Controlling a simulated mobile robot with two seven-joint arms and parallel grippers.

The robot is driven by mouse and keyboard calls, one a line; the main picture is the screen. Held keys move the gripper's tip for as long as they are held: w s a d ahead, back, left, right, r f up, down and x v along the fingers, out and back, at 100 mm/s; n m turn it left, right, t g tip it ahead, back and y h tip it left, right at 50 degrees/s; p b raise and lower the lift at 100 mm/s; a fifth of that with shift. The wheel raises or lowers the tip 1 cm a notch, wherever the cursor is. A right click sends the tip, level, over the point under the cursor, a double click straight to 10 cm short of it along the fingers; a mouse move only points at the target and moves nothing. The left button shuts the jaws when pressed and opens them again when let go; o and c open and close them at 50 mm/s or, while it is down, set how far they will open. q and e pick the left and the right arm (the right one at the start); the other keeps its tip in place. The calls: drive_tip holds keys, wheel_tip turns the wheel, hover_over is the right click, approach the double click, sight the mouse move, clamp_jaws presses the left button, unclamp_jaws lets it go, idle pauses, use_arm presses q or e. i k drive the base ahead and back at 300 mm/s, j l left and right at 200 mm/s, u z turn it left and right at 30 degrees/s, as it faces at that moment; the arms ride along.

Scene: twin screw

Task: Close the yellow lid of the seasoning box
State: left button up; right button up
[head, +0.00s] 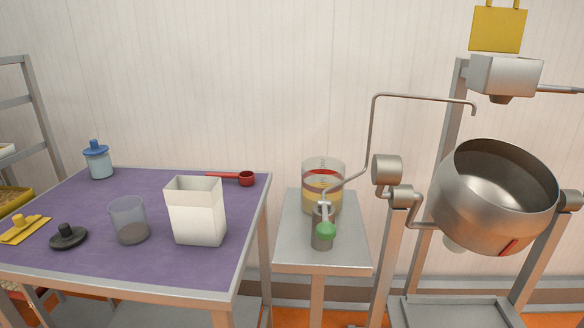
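A flat yellow lid (497,30) with a handle loop at its top edge stands upright at the upper right. It rises from the back of a grey metal box (505,75), which looks like the seasoning box, so the lid is open. The box is mounted on a metal post above and behind a large tilted steel pot. The handle loop is partly cut off by the top of the picture. Neither of my grippers is in view.
The steel pot (497,200) hangs between posts. A bent grey pipe (420,97) reaches toward it. A small stand (322,254) holds a layered container (323,180). The purple-topped table (100,200) holds a white carton (197,215), a glass, a red scoop and a yellow piece (22,229).

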sight(495, 29)
drive_tip(key=l, duration=0.55)
drive_tip(key=k+l+u, duration=0.1)
drive_tip(key=l, duration=0.4)
drive_tip(key=k+l, duration=0.1)
drive_tip(key=l, duration=0.45)
drive_tip(key=k+l+u, duration=0.1)
drive_tip(key=l, duration=0.4)
drive_tip(key=k+l, duration=0.1)
drive_tip(key=l, duration=0.4)
drive_tip(key=i+l+u, duration=0.05)
